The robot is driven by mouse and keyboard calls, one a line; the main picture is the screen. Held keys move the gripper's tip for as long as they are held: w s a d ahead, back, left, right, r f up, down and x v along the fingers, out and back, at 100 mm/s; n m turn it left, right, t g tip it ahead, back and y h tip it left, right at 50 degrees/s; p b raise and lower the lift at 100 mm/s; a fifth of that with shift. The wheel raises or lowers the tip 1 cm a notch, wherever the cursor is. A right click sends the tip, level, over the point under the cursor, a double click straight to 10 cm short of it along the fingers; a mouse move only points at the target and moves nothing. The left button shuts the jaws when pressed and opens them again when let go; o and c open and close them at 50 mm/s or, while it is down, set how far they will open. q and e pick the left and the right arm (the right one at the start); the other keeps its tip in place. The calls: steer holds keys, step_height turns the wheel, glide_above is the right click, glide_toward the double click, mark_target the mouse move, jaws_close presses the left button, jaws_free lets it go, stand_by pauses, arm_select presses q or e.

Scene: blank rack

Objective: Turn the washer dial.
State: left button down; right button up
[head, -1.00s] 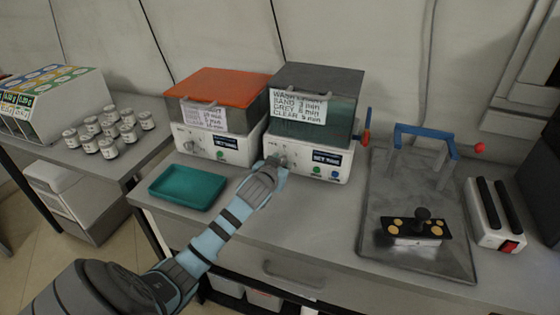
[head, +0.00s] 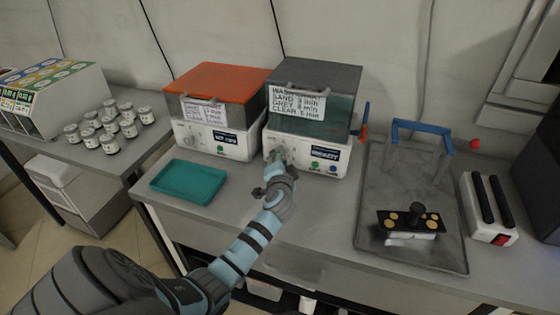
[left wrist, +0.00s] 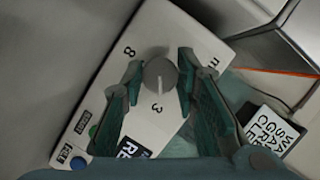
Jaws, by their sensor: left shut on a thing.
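The washer (head: 338,121) with a dark lid and teal tank stands on the bench against the wall. Its card lists sand, grey and clear times. Its grey round dial (left wrist: 160,74) shows in the left wrist view, with 8 and 3 printed around it. My left gripper (head: 277,161) is shut on the dial, one finger on each side; it also shows in the left wrist view (left wrist: 160,80). In the head view the fingers partly hide the dial. The washer's display (head: 325,153) seems to read READY. My right gripper is not in view.
An orange-lidded machine (head: 216,85) stands just left of the washer. A teal tray (head: 188,182) lies in front of it. A blue-handled stand on a grey plate (head: 371,238) and a white two-slot device (head: 489,233) are at right. Several jars (head: 109,146) stand on the left table.

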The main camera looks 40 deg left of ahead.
arm_select(q)
steer(key=shift+m+y, duration=0.3)
steer(key=shift+m, duration=0.1)
steer(key=c, duration=1.3)
jaws_free()
steer(key=shift+d, duration=0.1)
steer(key=v, duration=1.2)
